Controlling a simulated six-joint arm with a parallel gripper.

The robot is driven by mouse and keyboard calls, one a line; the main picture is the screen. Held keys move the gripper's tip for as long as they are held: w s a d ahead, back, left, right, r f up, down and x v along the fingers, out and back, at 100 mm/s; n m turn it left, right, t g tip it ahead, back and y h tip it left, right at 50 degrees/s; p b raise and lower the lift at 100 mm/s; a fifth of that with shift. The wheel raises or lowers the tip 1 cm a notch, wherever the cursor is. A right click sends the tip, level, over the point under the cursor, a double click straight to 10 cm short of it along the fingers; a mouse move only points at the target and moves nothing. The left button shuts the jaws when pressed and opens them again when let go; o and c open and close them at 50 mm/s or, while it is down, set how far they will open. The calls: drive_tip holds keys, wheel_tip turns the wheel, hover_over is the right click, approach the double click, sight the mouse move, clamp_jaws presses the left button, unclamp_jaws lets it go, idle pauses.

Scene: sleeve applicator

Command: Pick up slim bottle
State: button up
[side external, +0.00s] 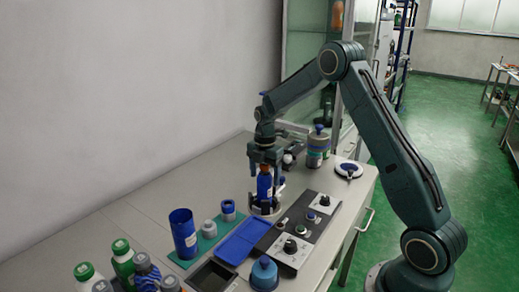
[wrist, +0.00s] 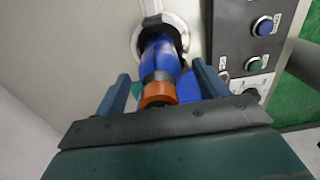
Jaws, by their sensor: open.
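A slim bottle (side external: 264,188) with a blue body and an orange band near its top stands upright under my gripper (side external: 265,162). Its foot is at a round pale ring (side external: 251,203) on the table. In the wrist view the blue bottle (wrist: 160,55) rises from a dark holder in this ring (wrist: 137,40), its orange band nearest the camera. My gripper (wrist: 163,86) is open, with one finger on each side of the bottle's upper part. Gaps show between fingers and bottle, so I see no clear contact. The bottle's top is partly hidden by the gripper body.
A control panel (side external: 292,246) with knobs lies right of the bottle. A blue tray (side external: 243,240), a tall blue cup (side external: 183,233) and grey-blue pieces stand in front. Several green-capped bottles (side external: 122,262) are at the front left. A jar (side external: 318,146) stands behind. The left tabletop is clear.

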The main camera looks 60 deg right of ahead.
drive_tip(key=shift+c, duration=0.4)
clamp_jaws()
drive_tip(key=shift+r, duration=0.1)
wheel_tip(320, 180, up, 20)
idle(1.0)
idle(0.4)
